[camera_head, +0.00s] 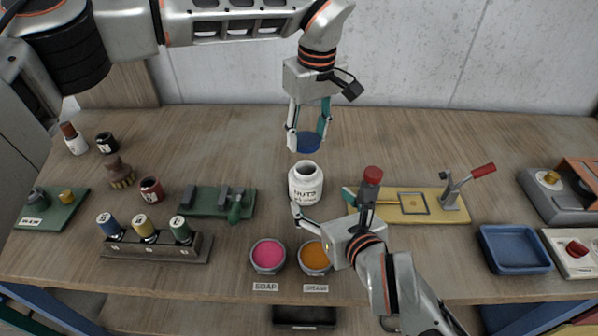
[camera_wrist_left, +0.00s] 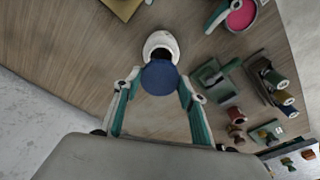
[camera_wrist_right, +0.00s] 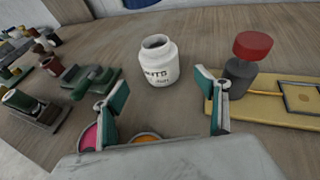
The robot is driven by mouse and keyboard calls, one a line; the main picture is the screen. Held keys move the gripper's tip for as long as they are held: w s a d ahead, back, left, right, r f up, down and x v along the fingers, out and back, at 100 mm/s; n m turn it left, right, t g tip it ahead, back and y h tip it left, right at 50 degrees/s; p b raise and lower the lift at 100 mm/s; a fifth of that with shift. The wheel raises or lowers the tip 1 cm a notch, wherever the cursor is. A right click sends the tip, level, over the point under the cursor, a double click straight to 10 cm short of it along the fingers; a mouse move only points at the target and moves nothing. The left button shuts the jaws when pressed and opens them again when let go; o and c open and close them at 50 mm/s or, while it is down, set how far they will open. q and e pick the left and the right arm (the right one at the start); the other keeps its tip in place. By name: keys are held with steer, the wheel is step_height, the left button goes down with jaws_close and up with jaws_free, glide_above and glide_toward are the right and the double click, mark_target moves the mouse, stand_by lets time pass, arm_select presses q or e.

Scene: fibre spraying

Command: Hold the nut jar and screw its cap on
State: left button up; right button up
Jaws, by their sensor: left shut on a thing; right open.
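The white nut jar (camera_head: 305,186) stands upright and uncapped on the table, its dark mouth showing; it also shows in the left wrist view (camera_wrist_left: 160,44) and the right wrist view (camera_wrist_right: 158,62). My left gripper (camera_head: 308,140) is shut on the blue cap (camera_head: 306,143) and holds it above and behind the jar. The cap also shows in the left wrist view (camera_wrist_left: 160,78), overlapping the jar's mouth there. My right gripper (camera_head: 322,204) is open, low over the table at the jar's front, with the jar ahead between its fingers in the right wrist view.
A yellow board (camera_head: 418,216) with a red-topped post (camera_head: 373,176) and a lever clamp stands close right. A green fixture (camera_head: 214,203) lies left. Pink (camera_head: 268,255) and orange (camera_head: 315,257) bowls sit in front. A blue tray (camera_head: 515,250) is far right. The table behind is clear.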

mark_target(305, 182)
arm_select(q)
steer(key=shift+w, duration=0.1)
arm_select(e)
steer(key=shift+w, duration=0.1)
arm_select(q)
steer(key=shift+s+r, duration=0.1)
steer(key=shift+s, duration=0.1)
arm_select(e)
steer(key=shift+s, duration=0.2)
steer(key=shift+w, duration=0.1)
arm_select(q)
steer(key=shift+w, duration=0.1)
arm_select(e)
steer(key=x, duration=1.2)
steer(key=c, duration=1.7)
arm_select(q)
steer(key=shift+f, duration=2.55)
steer(key=shift+f, duration=0.9)
